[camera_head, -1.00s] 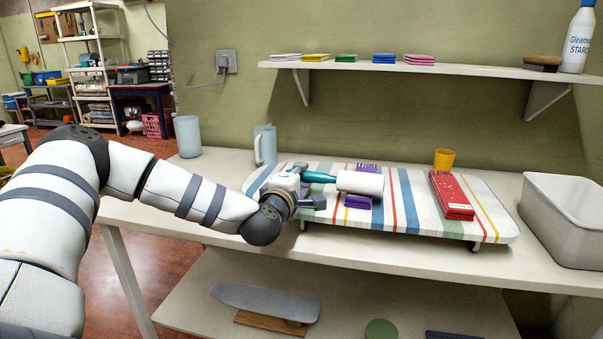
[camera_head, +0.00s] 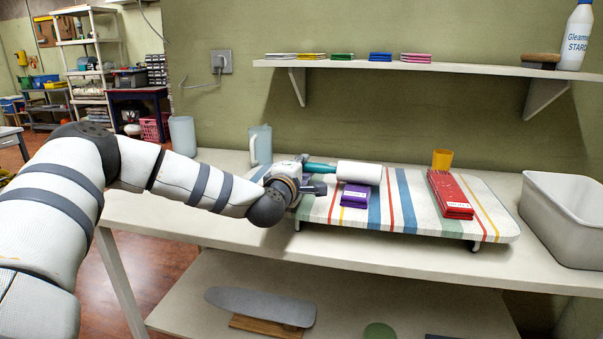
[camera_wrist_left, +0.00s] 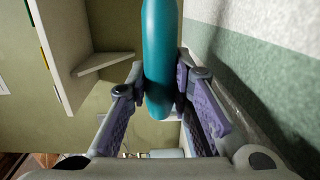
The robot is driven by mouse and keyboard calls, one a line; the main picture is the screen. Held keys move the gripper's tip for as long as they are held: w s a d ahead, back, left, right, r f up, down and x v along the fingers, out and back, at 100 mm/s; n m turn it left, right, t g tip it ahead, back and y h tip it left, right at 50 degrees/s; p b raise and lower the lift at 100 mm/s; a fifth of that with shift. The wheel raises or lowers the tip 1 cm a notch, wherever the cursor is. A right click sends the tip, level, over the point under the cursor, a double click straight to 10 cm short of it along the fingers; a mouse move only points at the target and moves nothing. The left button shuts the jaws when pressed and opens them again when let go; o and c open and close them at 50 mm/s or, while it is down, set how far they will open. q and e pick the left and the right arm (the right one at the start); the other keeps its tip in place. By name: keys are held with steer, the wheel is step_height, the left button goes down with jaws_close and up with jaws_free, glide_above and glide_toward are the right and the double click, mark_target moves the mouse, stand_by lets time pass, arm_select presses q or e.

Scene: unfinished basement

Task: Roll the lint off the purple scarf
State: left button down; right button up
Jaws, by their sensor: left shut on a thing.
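The purple scarf (camera_head: 355,196) lies folded on the striped ironing board (camera_head: 408,205), left of its middle. A lint roller with a white roll (camera_head: 359,173) and a teal handle (camera_head: 320,167) lies across the scarf's far part and hides it. I cannot tell whether the roll touches the cloth. My left gripper (camera_head: 304,176) is shut on the handle, at the board's left end. The teal handle also shows between its fingers in the left wrist view (camera_wrist_left: 160,60). Lint is too small to make out. My right gripper is not in view.
A white bin (camera_head: 565,222) stands at the right. A pale jug (camera_head: 260,145) stands behind my left gripper. A wall shelf (camera_head: 400,66) hangs above.

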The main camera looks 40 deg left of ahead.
arm_select(q)
steer(key=shift+b+x, duration=2.1)
steer(key=shift+x, duration=2.3)
steer(key=shift+b+x, duration=0.5)
steer(key=shift+x, duration=0.3)
steer(key=shift+w+a+r, duration=0.15)
steer(key=shift+a+r, duration=0.05)
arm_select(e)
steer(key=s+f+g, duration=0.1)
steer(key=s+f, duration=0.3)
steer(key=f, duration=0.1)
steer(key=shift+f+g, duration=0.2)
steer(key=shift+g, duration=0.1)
